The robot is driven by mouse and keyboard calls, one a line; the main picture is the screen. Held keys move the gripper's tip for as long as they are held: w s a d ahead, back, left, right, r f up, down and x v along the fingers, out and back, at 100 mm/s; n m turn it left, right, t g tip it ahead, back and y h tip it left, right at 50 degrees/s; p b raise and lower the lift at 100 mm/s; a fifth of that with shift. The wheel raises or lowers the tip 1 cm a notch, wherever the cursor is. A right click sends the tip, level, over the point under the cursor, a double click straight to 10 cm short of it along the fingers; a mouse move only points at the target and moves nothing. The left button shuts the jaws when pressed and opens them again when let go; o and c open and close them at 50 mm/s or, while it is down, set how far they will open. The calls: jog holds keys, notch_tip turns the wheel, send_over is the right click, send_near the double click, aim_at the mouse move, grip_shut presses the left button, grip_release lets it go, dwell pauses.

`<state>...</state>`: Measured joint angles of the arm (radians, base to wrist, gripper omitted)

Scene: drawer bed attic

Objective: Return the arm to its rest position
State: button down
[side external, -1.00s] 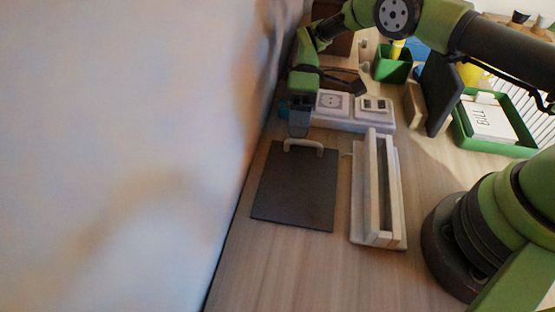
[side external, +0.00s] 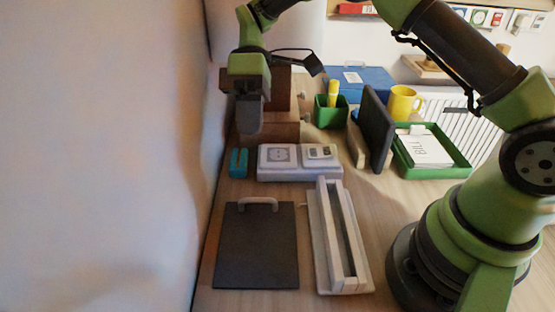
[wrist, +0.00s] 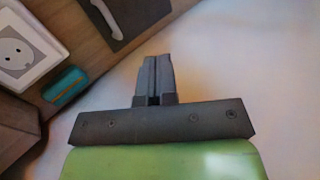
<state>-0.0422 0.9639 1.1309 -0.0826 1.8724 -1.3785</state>
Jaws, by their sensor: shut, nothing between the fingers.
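My gripper (side external: 249,122) is shut and empty. In the side external view it points down, raised above the back left of the desk, in front of a brown wooden box. In the wrist view my gripper (wrist: 155,62) shows its two fingers together with nothing between them. A dark flat board with a pale handle (side external: 256,250) lies on the desk, clear of the gripper; part of it also shows at the top of the wrist view (wrist: 138,12).
A white socket block (side external: 283,172), a teal object (side external: 238,163) and a pale slotted rail (side external: 325,240) are on the desk. A green cup (side external: 330,117), dark upright panel (side external: 376,130), green tray (side external: 455,172) and yellow mug (side external: 403,103) stand behind. A wall borders the left.

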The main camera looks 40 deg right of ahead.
jog(key=s+d+r+m+t+h, duration=0.25)
jog(key=s+r+m+t, duration=0.35)
jog(key=r, duration=0.6)
jog(key=s+d+r+m+t, duration=0.1)
jog(key=s+d+m+t, duration=0.1)
jog(key=s, duration=0.5)
jog(key=s+d+r+m+t+h, duration=0.1)
jog(key=s+d+m+t, duration=0.1)
jog(key=s, duration=0.4)
jog(key=m+t, duration=0.1)
jog(key=t, duration=0.1)
jog(key=shift+s+d+m+t, duration=0.25)
jog(key=shift+s+m+t, duration=0.05)
jog(key=shift+s+m, duration=0.1)
jog(key=shift+h, duration=0.25)
